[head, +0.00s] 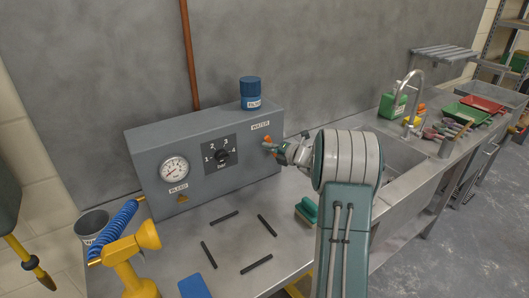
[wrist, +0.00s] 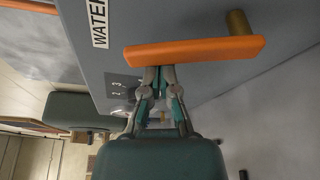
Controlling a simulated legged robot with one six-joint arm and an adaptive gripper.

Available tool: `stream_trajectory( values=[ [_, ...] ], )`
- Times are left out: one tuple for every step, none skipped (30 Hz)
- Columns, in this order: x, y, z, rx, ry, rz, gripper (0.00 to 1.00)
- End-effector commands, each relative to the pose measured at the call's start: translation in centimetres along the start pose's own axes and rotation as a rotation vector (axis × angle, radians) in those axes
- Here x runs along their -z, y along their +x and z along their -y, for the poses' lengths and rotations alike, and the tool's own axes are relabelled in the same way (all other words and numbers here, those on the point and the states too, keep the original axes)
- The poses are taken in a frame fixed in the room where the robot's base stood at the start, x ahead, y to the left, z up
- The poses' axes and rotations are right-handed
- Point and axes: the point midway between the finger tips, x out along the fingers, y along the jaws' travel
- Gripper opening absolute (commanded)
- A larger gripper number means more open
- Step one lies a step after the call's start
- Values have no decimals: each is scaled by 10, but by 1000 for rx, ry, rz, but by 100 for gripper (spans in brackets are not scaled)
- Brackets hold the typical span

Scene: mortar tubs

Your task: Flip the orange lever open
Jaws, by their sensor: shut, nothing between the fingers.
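The orange lever (wrist: 205,48) lies across the upper wrist view, in front of the grey panel face. A brass stem (wrist: 238,22) shows near its right end. The WATER label (wrist: 98,22) is to its upper left. In the head view a small part of the orange lever (head: 268,139) shows at the right of the grey box, partly hidden by my gripper (head: 271,148). My gripper (wrist: 158,76) is shut and empty, with its fingertips at the lower edge of the lever's left part. I cannot tell whether they touch it.
The grey box (head: 150,150) carries a gauge (head: 174,169), a numbered dial (head: 222,157) and a blue filter cap (head: 250,88). Several black bars and a green-handled brush (head: 307,210) lie on the bench. A yellow tool (head: 130,255) stands front left; a sink is to the right.

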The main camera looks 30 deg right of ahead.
Motion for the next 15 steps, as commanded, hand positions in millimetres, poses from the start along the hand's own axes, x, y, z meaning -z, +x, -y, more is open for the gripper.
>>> stream_trajectory(
  values=[
    [-4, -2, 0, -14, 40, 3, 0],
    [-6, -2, 0, -23, 65, 3, 0],
    [-8, -3, -1, -34, 97, 3, 0],
    [-10, -4, -1, -42, 120, 3, 0],
    [-11, -4, -2, -50, 141, 3, 0],
    [-13, -5, -2, -59, 170, 3, 0],
    [-14, -5, -2, -67, 191, 3, 0],
    [-15, -5, -2, -74, 209, 2, 0],
    [-17, -6, -2, -82, 233, 2, 0],
    [-18, -6, -2, -87, 251, 2, 0],
    [-19, -7, -2, -92, 266, 2, 0],
    [-21, -7, -2, -93, 267, 2, 0],
    [-22, -8, -3, -92, 265, 2, 0],
    [-22, -8, -3, -92, 264, 3, 0],
    [-24, -8, -3, -92, 264, 3, 0]
  ],
)
